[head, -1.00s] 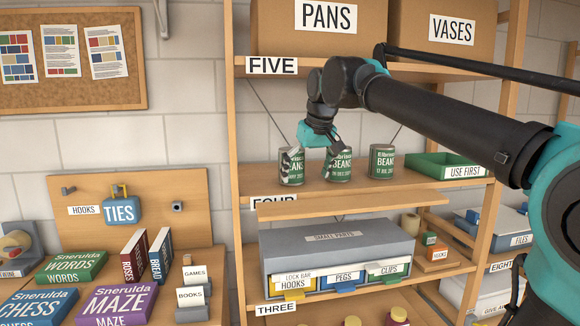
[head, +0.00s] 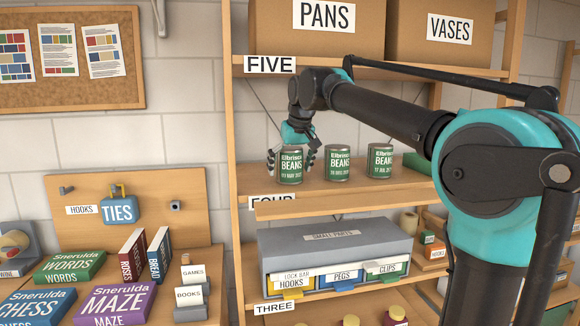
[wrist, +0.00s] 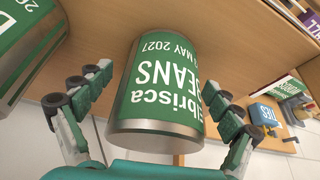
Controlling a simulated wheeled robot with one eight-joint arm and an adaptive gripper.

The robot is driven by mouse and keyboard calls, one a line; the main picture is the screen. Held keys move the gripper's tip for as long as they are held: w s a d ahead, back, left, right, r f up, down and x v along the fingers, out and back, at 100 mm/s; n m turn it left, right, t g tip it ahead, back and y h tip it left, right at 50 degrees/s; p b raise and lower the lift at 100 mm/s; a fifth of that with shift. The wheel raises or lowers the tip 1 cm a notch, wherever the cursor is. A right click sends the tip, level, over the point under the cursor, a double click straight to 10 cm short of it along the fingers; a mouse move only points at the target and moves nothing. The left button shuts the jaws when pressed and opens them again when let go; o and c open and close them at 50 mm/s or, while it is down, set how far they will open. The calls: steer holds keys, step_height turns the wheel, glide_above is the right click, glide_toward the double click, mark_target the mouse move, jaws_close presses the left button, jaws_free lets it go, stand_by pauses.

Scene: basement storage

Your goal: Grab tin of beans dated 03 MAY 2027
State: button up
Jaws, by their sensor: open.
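Three green-labelled Elbrisca beans tins stand upright in a row on the shelf marked FOUR. The left tin (head: 291,168) has a date ending in MAY 2027, and it fills the middle of the wrist view (wrist: 160,90); its day figures are not clear. My gripper (head: 291,158) is open, with its fingers on either side of this tin. In the wrist view a small gap shows at the left finger, and the right finger is very close to the tin. The middle tin (head: 337,165) and right tin (head: 380,162) have dates too small to read surely.
Part of the middle tin (wrist: 25,50) is close beside my left finger in the wrist view. A green tray (head: 417,166) stands to the right, partly hidden by my arm. The shelf FIVE board (head: 330,69) is above, and a grey small-parts cabinet (head: 335,236) is below.

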steer(key=shift+c, duration=0.5)
steer(key=c, duration=1.6)
steer(key=shift+r, duration=0.1)
steer(key=shift+c, duration=0.2)
